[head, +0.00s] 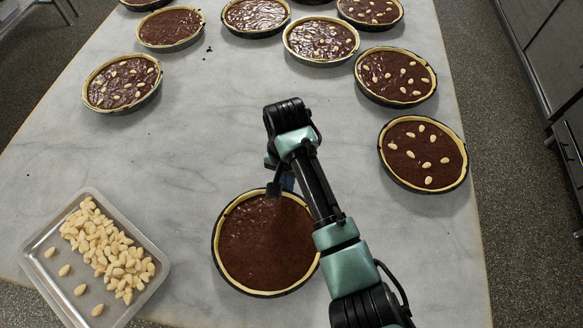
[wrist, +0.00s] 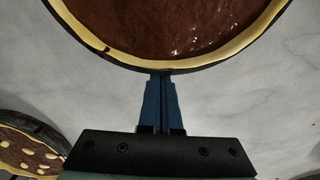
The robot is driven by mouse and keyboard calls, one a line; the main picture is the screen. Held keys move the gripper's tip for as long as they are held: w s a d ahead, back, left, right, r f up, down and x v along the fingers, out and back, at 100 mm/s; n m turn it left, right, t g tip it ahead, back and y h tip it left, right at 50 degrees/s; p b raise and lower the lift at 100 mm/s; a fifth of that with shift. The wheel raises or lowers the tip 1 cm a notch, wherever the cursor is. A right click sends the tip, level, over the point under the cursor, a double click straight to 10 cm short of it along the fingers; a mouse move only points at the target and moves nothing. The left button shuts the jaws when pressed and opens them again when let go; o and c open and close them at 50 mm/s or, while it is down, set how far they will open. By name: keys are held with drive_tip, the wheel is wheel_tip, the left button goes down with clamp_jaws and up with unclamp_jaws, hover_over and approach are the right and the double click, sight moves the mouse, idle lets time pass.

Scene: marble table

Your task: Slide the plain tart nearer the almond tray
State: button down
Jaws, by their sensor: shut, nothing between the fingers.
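The plain tart (head: 262,250), chocolate with a yellow crust in a dark pan, sits at the front middle of the table, with no almonds visible on it. In the wrist view the plain tart (wrist: 165,25) fills the top. The almond tray (head: 151,262), a metal tray with a pile of almonds, lies to its left with bare table between them. My gripper (head: 276,188) is at the tart's far rim, partly hidden by my arm. In the wrist view my gripper's (wrist: 160,78) blue fingers are shut and empty, their tips at the pan's edge; whether they touch it I cannot tell.
An almond-topped tart (head: 423,154) stands to the right, near the table's right edge. Another almond-topped tart (head: 122,83) is at the back left, and several more stand along the back. The marble table (head: 195,150) is clear around the tray and left of the plain tart.

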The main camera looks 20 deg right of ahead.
sight(280, 203)
drive_tip(key=shift+s+a, duration=0.1)
drive_tip(key=shift+a, duration=0.05)
drive_tip(key=s+a+p, duration=0.2)
drive_tip(key=p, duration=0.1)
drive_tip(key=shift+s+a+r, duration=0.1)
drive_tip(key=shift+s+a, duration=0.05)
drive_tip(key=shift+a, duration=0.1)
drive_tip(key=shift+s+a+p, duration=0.25)
drive_tip(key=shift+s+p, duration=0.05)
drive_tip(key=shift+p, duration=0.05)
drive_tip(key=shift+f, duration=0.2)
